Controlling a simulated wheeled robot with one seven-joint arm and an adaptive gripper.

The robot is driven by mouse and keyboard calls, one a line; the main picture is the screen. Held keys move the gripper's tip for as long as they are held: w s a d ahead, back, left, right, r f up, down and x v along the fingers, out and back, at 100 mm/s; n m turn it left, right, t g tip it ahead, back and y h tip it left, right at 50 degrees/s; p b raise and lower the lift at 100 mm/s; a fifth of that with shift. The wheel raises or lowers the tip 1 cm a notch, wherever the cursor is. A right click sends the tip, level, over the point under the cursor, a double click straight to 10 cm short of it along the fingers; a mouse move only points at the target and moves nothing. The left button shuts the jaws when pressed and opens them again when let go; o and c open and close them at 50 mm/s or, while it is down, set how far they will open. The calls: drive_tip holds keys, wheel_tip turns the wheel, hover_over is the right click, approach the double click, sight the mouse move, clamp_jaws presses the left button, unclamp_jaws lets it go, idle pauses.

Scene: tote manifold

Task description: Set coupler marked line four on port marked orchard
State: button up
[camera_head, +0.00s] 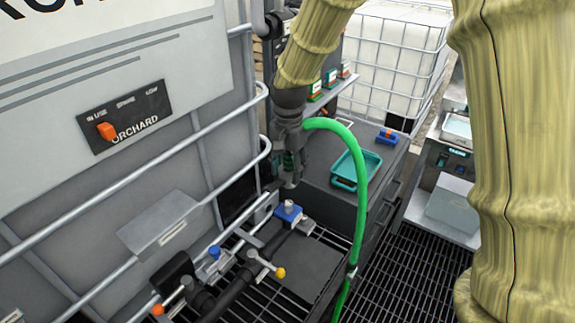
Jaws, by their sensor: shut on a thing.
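My gripper (289,172) points down left of the picture's middle, shut on a coupler (291,160) that is mostly hidden by the fingers. A green hose (357,185) arches from beside the gripper and hangs down to the right. No "line four" mark is readable. A panel reading "ORCHARD" (124,117) is on the grey tote at left, with an orange switch knob at its left end. A blue fitting with a pale top (288,212) stands just below the gripper, apart from it. I cannot tell which fitting is the orchard port.
Tote cage bars (150,178) and a grey plate (160,222) are close on the left. Black piping with a yellow-ended lever (265,263) runs below. A teal tray (355,170) and a blue-and-red item (387,136) sit on the dark cabinet behind. My arm covers the right side.

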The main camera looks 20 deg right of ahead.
sight(288, 202)
drive_tip(key=shift+w+f+b, duration=0.35)
drive_tip(key=shift+w+f, duration=0.05)
drive_tip(key=shift+f, duration=0.4)
wheel_tip(288, 202, down, 2)
drive_tip(key=shift+s+f+b, duration=0.15)
drive_tip(key=shift+f+b, duration=0.1)
drive_tip(key=shift+b, duration=0.85)
drive_tip(key=shift+s+f+b, duration=0.15)
drive_tip(key=shift+f+b, duration=0.15)
drive_tip(key=shift+f, duration=0.2)
drive_tip(key=shift+f+b, duration=1.05)
drive_tip(key=shift+f, duration=2.2)
drive_tip(key=o, duration=1.3)
